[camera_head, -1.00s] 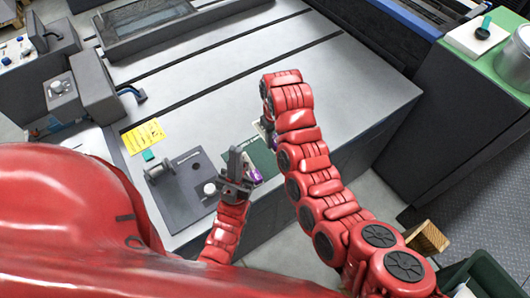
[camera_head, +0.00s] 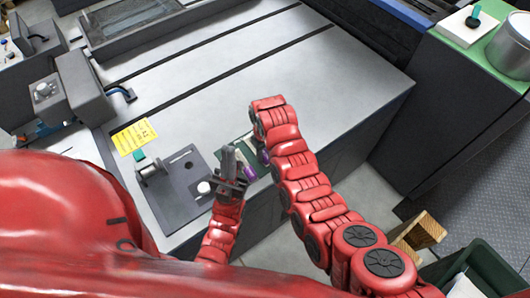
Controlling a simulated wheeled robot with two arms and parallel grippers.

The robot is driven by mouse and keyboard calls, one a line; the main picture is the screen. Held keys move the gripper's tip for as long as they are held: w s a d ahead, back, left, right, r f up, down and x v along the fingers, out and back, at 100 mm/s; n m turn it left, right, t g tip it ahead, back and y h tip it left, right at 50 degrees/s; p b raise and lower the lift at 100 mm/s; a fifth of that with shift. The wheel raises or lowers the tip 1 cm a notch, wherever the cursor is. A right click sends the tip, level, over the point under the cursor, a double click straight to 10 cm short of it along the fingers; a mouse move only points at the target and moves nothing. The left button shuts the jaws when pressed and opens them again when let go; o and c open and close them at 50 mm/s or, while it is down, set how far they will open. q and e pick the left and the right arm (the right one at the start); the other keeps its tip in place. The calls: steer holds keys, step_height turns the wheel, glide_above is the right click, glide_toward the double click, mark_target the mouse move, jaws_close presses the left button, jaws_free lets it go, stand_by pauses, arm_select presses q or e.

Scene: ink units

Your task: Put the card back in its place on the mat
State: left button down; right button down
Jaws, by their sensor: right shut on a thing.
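The green mat (camera_head: 262,168) lies near the front edge of the grey table and is largely covered by my grippers and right arm. My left gripper (camera_head: 232,163) is over the mat's left side, its dark fingers pointing up the picture; its opening is not clear. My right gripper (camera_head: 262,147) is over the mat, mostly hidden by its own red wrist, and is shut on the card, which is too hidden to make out. A small purple patch shows beside the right wrist and another beside the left fingers.
A dark plate (camera_head: 183,190) with a small roller stand (camera_head: 150,169) and a white knob lies left of the mat. A yellow label (camera_head: 134,136) is further left. The grey tabletop (camera_head: 230,80) behind is clear. A green-topped cabinet (camera_head: 485,62) stands at the right.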

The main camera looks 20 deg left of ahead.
steer(key=shift+f, duration=0.1)
steer(key=c, duration=0.5)
jaws_free()
steer(key=shift+c, duration=0.2)
steer(key=shift+s, duration=0.1)
